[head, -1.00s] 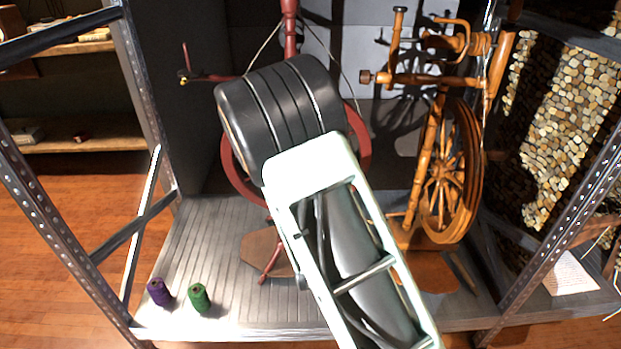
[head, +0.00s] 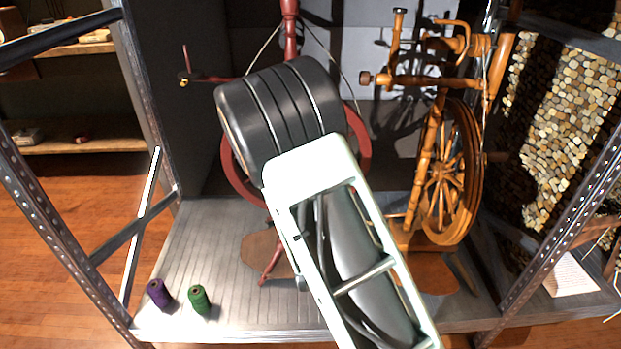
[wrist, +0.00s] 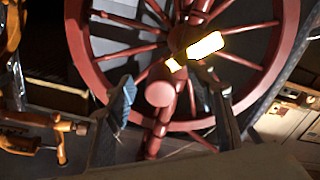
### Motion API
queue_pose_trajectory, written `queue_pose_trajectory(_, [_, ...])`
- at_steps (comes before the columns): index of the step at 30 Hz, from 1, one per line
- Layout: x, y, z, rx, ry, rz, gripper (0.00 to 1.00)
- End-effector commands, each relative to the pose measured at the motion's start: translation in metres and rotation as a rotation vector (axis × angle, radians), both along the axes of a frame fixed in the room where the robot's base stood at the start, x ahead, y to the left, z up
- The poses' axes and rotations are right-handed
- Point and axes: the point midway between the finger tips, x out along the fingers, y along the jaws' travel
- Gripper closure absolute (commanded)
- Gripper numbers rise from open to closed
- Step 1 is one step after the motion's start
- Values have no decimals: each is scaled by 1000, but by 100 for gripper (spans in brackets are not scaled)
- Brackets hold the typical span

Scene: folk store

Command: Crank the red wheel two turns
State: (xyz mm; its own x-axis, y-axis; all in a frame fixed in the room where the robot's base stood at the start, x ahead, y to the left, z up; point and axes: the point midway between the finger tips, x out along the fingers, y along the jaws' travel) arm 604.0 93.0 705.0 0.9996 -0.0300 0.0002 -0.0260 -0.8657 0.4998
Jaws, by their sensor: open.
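The red wheel (head: 232,172) belongs to a red spinning wheel on the shelf. In the head view my arm hides most of it. In the wrist view the red rim (wrist: 84,62) and spokes fill the upper part of the picture. A round red knob end (wrist: 160,94) shows in front of the wheel below the hub. My gripper (wrist: 172,86) is open, one finger left of the knob and one right of it, with space on both sides. Whether the fingertips reach past the knob I cannot tell. A bright yellow-white patch (wrist: 206,46) lies near the hub.
An orange wooden spinning wheel (head: 436,170) stands close on the right. Purple (head: 158,292) and green (head: 199,299) spools stand at the shelf's (head: 190,245) front left. Metal posts (head: 60,190) frame both sides. The shelf's left part is mostly free.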

Motion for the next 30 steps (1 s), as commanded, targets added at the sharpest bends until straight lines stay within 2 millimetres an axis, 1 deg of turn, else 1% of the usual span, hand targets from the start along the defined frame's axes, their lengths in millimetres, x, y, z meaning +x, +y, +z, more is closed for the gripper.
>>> queue_pose_trajectory(8, [-3, 0, -1, 0, 0, 1, 51])
queue_pose_trajectory(30, [-61, 2, 0, 0, 1, 2, 51])
